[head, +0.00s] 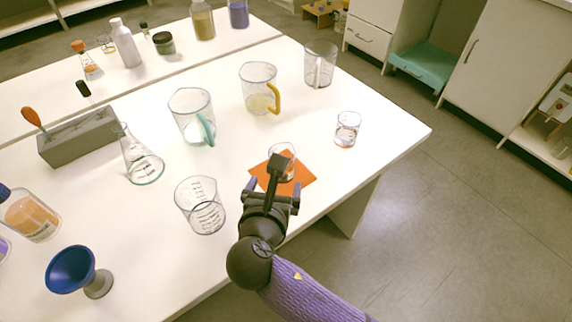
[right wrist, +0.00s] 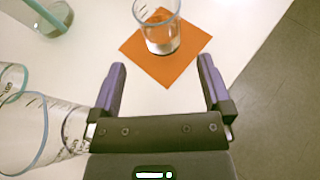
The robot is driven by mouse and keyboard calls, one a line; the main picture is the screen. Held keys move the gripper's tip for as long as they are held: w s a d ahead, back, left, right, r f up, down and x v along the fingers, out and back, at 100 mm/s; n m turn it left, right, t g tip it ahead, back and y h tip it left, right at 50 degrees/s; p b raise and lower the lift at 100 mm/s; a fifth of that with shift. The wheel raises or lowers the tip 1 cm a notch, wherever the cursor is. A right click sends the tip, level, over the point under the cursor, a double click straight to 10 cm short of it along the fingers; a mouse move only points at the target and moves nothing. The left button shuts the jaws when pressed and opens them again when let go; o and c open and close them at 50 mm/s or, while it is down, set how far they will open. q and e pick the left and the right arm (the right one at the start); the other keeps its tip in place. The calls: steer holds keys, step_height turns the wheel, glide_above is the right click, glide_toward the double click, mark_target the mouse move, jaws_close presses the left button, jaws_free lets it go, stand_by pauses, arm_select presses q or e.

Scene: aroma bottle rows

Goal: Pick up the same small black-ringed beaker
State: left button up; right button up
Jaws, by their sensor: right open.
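A small clear glass beaker (head: 283,153) stands upright on an orange square mat (head: 308,180) near the table's front edge. It also shows in the right wrist view (right wrist: 160,33), beyond the fingertips, with its top cut off by the frame. I cannot make out a black ring on it. My right gripper (head: 272,187) is open and empty, with its purple fingers pointing toward the beaker. In the right wrist view the gripper (right wrist: 162,66) has the beaker ahead of the gap, not between the fingers. In the head view my wrist partly hides the beaker and mat. My left gripper is not in view.
Another small beaker (head: 347,129) stands to the right, near the table corner. A larger graduated beaker (head: 201,206) stands close on the left of my right gripper. Handled jugs (head: 192,116) and a conical flask (head: 140,160) stand farther back. A blue funnel (head: 72,269) is at the lower left.

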steer(key=b+x, duration=0.2)
steer(key=x, duration=0.1)
steer(key=f+b+x, duration=0.1)
steer(key=b+x, duration=0.4)
steer(key=x, duration=0.2)
steer(key=shift+s+a+f, duration=0.1)
steer(key=shift+s+f, duration=0.3)
steer(key=shift+w+b, duration=0.3)
steer(key=shift+b, duration=0.1)
steer(key=shift+r, duration=0.3)
steer(key=c, duration=1.1)
steer(key=shift+c, duration=0.8)
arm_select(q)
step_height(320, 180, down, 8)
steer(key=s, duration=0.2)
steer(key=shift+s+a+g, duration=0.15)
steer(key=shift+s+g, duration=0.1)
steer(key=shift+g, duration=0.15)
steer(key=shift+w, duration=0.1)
